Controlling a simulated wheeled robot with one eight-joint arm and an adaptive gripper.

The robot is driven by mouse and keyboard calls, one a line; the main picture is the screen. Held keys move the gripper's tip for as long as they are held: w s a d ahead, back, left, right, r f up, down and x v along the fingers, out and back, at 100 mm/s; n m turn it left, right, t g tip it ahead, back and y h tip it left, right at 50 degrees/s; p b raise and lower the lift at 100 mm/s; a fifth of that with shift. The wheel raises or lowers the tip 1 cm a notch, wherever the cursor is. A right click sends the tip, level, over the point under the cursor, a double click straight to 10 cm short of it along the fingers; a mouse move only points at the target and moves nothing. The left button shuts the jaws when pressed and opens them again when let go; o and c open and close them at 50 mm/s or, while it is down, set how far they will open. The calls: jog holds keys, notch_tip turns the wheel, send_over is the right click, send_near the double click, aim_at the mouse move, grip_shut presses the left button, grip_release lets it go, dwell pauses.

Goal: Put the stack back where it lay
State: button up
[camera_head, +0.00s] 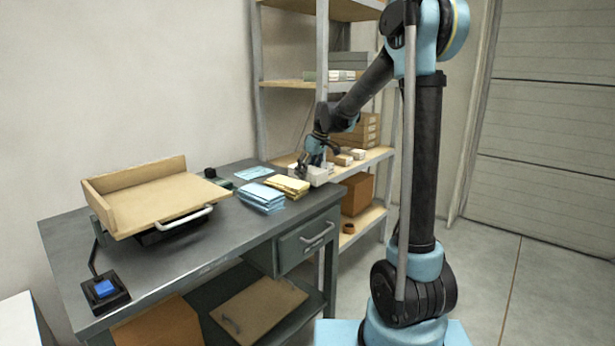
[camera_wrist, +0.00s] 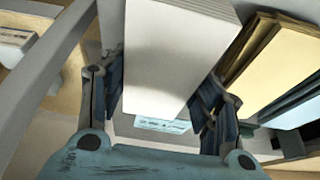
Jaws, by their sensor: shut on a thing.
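A white paper stack (camera_head: 317,177) shows at the far right corner of the grey workbench (camera_head: 225,246). My gripper (camera_head: 308,163) is shut on it. In the wrist view the white stack (camera_wrist: 178,50) lies between the two fingers of my gripper (camera_wrist: 160,88). Whether its underside touches the bench is hidden. A yellow stack (camera_head: 288,186) lies beside it on the bench and shows at the right of the wrist view (camera_wrist: 270,68). A blue stack (camera_head: 260,198) lies nearer, left of the yellow one.
A light blue sheet (camera_head: 253,172) lies flat behind the stacks. A wooden tray (camera_head: 150,205) on a black base and a blue button box (camera_head: 106,290) take the bench's left part. A shelf rack (camera_head: 322,60) with boxes stands just behind the bench's right end.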

jog(key=shift+f, duration=0.9)
jog(key=o, duration=1.5)
